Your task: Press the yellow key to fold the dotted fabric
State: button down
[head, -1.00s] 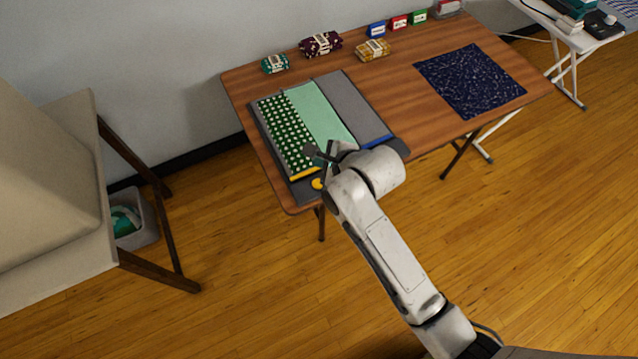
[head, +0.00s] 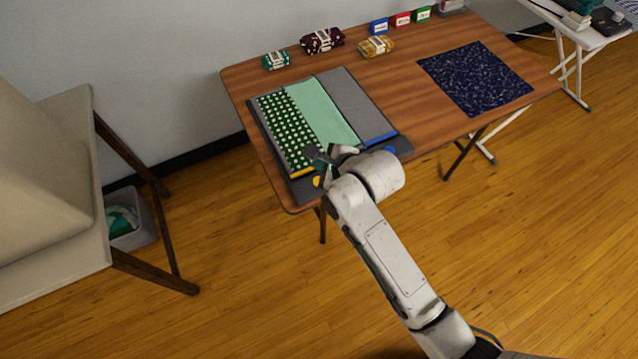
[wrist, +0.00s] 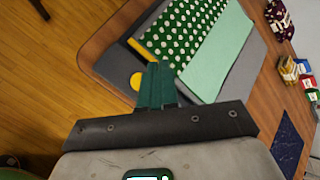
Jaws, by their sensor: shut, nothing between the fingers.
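The dotted fabric (head: 286,130), dark green with white dots, lies flat on the left of the grey folding board (head: 352,100). A plain mint area (head: 320,112) adjoins it in the middle. The round yellow key (head: 317,182) is at the board's front left, below a yellow strip (head: 302,172). In the wrist view the yellow key (wrist: 136,80) shows just left of my gripper's fingertips (wrist: 160,68). My gripper (head: 327,174) is shut and empty, close to the key. I cannot tell whether it touches anything. My arm hides part of the board's front edge.
A blue key (head: 391,149) and blue strip (head: 380,138) are at the board's front right. A navy patterned cloth (head: 475,78) lies on the wooden table (head: 430,125). Fabric bundles (head: 322,40) and small coloured boxes (head: 400,19) stand along the back.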

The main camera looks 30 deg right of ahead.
notch_tip(320, 180, down, 4)
jog(key=b, duration=0.2)
jog(key=shift+b, duration=0.3)
jog(key=shift+f+b, duration=0.35)
jog(key=shift+f, duration=0.35)
jog(key=shift+f, duration=0.1)
dwell(1.1)
jog(key=shift+f, duration=0.25)
